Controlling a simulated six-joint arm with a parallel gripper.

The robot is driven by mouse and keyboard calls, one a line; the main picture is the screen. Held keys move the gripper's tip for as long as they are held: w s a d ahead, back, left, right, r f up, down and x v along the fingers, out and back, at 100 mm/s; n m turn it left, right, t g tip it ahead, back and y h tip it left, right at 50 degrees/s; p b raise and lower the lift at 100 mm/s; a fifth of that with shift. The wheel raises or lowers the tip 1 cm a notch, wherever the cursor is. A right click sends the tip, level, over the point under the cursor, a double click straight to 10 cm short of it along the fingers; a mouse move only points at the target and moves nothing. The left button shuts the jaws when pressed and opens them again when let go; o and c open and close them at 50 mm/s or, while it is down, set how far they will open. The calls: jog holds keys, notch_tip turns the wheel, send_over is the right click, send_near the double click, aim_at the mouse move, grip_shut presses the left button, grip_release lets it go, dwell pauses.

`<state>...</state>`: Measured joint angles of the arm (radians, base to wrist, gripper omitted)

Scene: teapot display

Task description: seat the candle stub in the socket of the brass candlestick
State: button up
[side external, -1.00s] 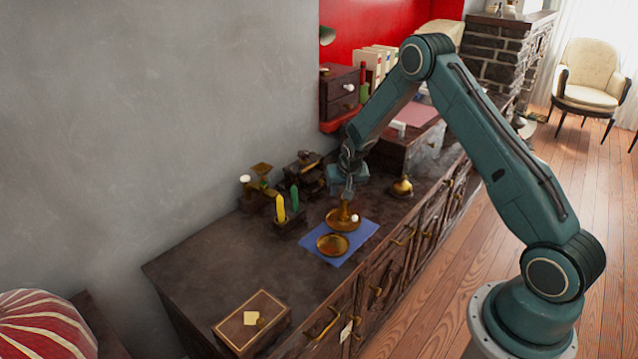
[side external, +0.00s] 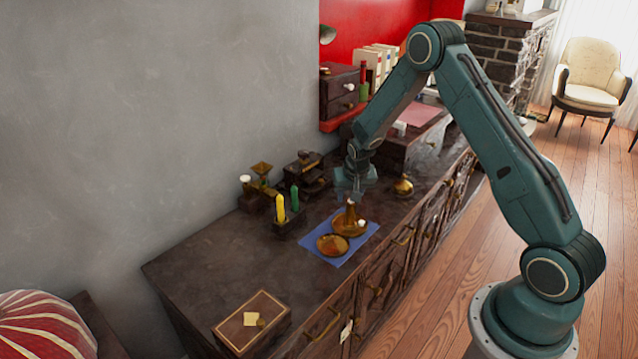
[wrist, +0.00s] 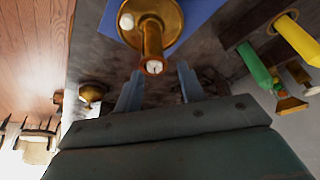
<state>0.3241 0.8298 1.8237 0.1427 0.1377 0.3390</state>
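The brass candlestick (side external: 349,227) stands on the blue mat, its column rising from a round dish. It also shows at the top of the wrist view (wrist: 172,18). A pale round end (wrist: 154,66) shows inside the column's brass rim and looks like the top of the candle stub; its seating depth cannot be told. A small white knob-like thing (wrist: 127,21) is at the dish's edge, also seen in the side view (side external: 361,223). My gripper (wrist: 159,78) is beside the column top, fingers apart, with nothing visibly held between them.
A small brass dish (side external: 332,245) lies on the blue mat (side external: 343,259) close to the candlestick. A yellow candle (side external: 281,208) and a green candle (side external: 295,199) stand in a holder to the left. A brass pot (side external: 403,186) is to the right.

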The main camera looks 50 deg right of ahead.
jog(key=v, duration=0.7)
jog(key=shift+w+r, duration=0.2)
jog(key=shift+r, duration=0.25)
jog(key=s+a+r+n, duration=0.1)
jog(key=s+a+r, duration=0.25)
jog(key=r, duration=0.25)
jog(key=s+a+r+n+t+y, duration=0.1)
jog(key=s+a+r, duration=0.25)
jog(key=r, duration=0.25)
jog(key=s+a+r+n, duration=0.2)
jog(key=s+a+r, duration=0.15)
jog(key=r, duration=0.25)
jog(key=s+a+r+n+y, duration=0.1)
jog(key=s+a, duration=0.3)
jog(key=s, duration=0.5)
jog(key=s+a+r+n+t, duration=0.1)
jog(key=s+a+r+n, duration=0.2)
jog(key=s, duration=0.7)
jog(key=shift+a+r+y, duration=0.4)
jog(key=shift+a+r, duration=0.2)
jog(key=shift+r, duration=0.05)
